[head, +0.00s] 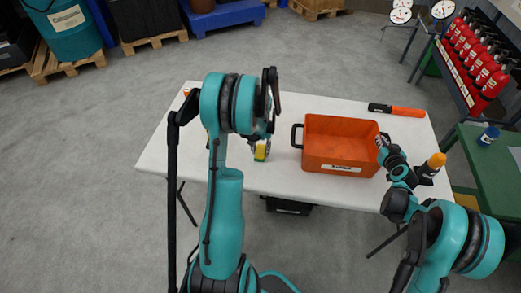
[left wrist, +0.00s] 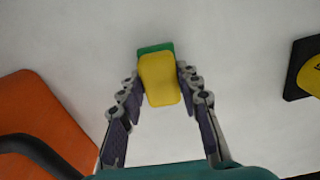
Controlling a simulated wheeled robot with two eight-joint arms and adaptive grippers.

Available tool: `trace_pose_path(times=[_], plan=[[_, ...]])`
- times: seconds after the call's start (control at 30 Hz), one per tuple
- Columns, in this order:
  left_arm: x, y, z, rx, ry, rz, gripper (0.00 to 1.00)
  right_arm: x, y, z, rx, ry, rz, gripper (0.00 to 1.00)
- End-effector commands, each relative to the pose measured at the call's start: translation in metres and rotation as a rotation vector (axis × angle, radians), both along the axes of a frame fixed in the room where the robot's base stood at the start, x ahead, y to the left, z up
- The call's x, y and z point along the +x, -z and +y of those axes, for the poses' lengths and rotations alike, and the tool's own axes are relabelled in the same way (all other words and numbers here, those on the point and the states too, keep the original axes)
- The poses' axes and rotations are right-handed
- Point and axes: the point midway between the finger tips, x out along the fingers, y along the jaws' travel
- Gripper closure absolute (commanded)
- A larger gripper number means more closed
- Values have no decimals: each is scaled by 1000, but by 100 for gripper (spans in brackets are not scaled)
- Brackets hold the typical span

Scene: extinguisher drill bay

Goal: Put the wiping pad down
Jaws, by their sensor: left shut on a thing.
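The wiping pad (head: 261,152) is a small block with a yellow and a green layer, over the white table's front middle, left of the orange bin. In the left wrist view the pad (left wrist: 160,80) sits between the fingertips of my left gripper (left wrist: 158,76), which is shut on it by its sides. In the head view my arm partly hides the left gripper (head: 262,142). I cannot tell whether the pad touches the tabletop. My right gripper (head: 383,143) is at the bin's right side; its fingers are too small to read.
The orange bin (head: 340,165) with black handles stands on the white table (head: 285,112); it shows at left in the wrist view (left wrist: 42,120). A black and orange tool (head: 397,110) lies behind it. A yellow-orange topped item (head: 435,163) stands right. Table left of the pad looks mostly clear.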

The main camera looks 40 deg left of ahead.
Motion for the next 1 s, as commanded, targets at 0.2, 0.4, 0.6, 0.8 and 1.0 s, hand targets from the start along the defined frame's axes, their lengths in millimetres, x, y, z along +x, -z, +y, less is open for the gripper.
trace_pose_path(times=[0.2,0.4,0.6,0.8,1.0], plan=[[0,1,0,0,0,0,95,0,0,0,-4,-2,-1,100],[0,3,0,0,0,0,46,0,0,0,-4,-2,-1,100],[0,3,0,0,0,0,46,0,0,0,-4,-2,-1,100],[0,-4,0,0,0,0,46,0,0,0,-4,-2,-1,100],[0,-40,0,0,0,0,46,0,0,0,-4,-2,-1,100]])
